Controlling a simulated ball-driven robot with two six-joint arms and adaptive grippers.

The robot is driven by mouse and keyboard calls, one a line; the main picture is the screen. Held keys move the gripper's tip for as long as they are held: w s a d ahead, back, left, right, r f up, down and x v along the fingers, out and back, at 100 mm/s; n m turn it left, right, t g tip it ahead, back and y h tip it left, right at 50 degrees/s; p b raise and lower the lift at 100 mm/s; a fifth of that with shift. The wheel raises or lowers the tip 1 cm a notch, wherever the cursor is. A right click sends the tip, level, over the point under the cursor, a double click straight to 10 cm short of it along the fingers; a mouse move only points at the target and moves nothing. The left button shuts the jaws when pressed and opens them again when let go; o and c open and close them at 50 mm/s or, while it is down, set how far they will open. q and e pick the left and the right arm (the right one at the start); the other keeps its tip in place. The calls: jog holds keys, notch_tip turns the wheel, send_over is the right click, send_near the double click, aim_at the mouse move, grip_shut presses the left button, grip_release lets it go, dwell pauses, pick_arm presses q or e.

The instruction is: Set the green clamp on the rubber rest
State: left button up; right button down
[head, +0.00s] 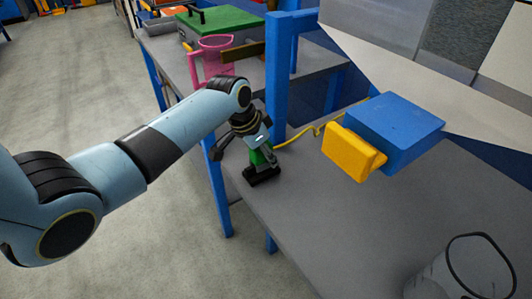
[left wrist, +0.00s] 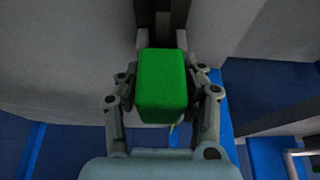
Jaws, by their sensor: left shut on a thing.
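The green clamp (head: 257,157) shows as a small green piece at the left edge of the grey table. It shows in the left wrist view as a green block (left wrist: 162,85). My left gripper (head: 246,148) is shut on it, one finger on each side of the block in the wrist view. A black block (head: 262,175) sits right under the green piece at the table edge. I cannot tell whether this black block is the rubber rest or part of the clamp, or whether there is a gap. My right gripper is not in view.
A blue box with a yellow block (head: 355,150) stands right of the gripper, with a yellow cable beside it. A clear cylinder (head: 465,272) stands at the lower right. A blue post (head: 279,80) rises behind the gripper. The grey tabletop (head: 320,225) between is clear.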

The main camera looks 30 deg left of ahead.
pick_arm(q)
jog(key=shift+f, duration=0.5)
jog(key=o, duration=1.3)
jog(key=shift+o, duration=0.2)
jog(key=v, duration=1.2)
jog(key=s+f+n+g+b, duration=0.1)
jog(key=s+f+n+g, duration=0.1)
jog(key=s+f, duration=1)
jog(key=s+f+n+g+b, duration=0.1)
jog(key=s+f+g+b, duration=0.1)
jog(key=s+f, duration=1.1)
jog(key=s+f+n+y, duration=0.1)
jog(key=s+f+y, duration=0.1)
jog(key=s+f, duration=1.7)
jog(key=shift+d+t+b, duration=0.4)
